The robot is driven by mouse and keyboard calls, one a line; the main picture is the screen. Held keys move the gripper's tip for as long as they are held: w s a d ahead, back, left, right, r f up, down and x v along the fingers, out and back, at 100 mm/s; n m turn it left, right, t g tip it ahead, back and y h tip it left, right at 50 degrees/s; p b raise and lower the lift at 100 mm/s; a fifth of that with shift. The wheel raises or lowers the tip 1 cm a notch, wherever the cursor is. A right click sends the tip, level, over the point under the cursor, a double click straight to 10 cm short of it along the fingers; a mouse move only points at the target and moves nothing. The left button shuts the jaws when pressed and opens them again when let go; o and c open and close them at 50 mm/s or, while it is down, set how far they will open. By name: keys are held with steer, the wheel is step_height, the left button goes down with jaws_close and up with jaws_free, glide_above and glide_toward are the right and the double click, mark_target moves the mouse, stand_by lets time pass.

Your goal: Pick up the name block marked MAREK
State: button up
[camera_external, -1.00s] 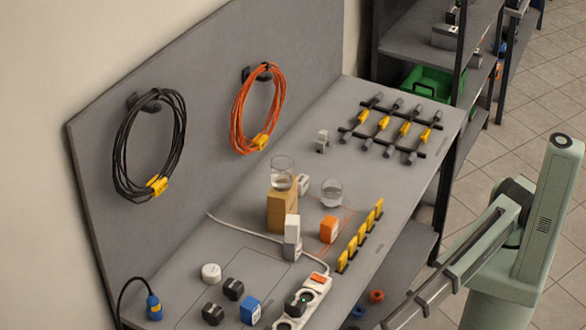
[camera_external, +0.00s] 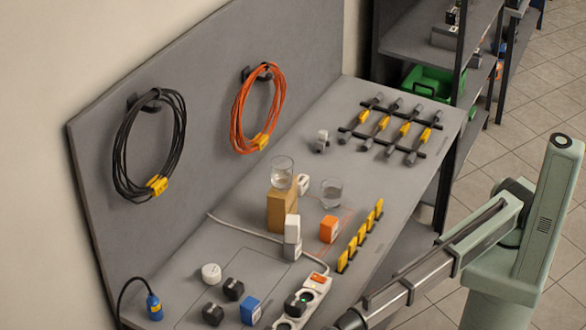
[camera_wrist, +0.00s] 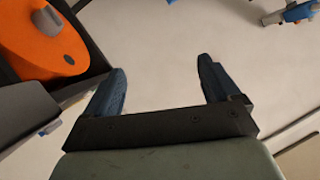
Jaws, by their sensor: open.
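Several small blocks stand on the grey bench, and I cannot read a name on any. They are an orange block (camera_external: 329,229), a blue block (camera_external: 250,311), a white block (camera_external: 292,228) on top of a grey block (camera_external: 291,251), and another white block (camera_external: 303,184) behind. Which one is marked MAREK cannot be told. My gripper (camera_wrist: 160,88) shows in the wrist view with its two dark fingers wide apart and nothing between them.
A glass (camera_external: 282,172) stands on a wooden block (camera_external: 281,210), with another glass (camera_external: 331,192) beside it. A white power strip (camera_external: 311,299) lies at the front. Yellow-tagged pieces (camera_external: 361,233) line the right edge. The wrist view shows an orange round thing (camera_wrist: 38,42).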

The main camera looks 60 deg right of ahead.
steer(key=w+d+r+m+g+y, duration=0.1)
steer(key=w+d+r+y, duration=0.1)
steer(key=w+r, duration=0.6)
steer(key=w+d+r+m+g+y, duration=0.1)
steer(key=w+d+r+y, duration=0.15)
steer(key=w+r, duration=0.6)
steer(key=w+d+r+m+t+h, duration=0.2)
steer(key=w+d+h, duration=0.1)
steer(key=w+d, duration=0.85)
steer(key=w+d+r+m+t+h, duration=0.1)
steer(key=w+d+r+m+h, duration=0.2)
steer(key=w+d, duration=0.85)
steer(key=w+d+r+m+t+h, duration=0.25)
steer(key=w+d, duration=0.35)
steer(key=d, duration=1.1)
steer(key=m+h, duration=0.6)
steer(key=h, duration=0.3)
glide_above(300, 178)
step_height(300, 178, down, 10)
steer(key=f, duration=0.1)
steer(key=shift+f, duration=6.3)
steer(key=c, duration=1.1)
steer(key=shift+o, duration=0.2)
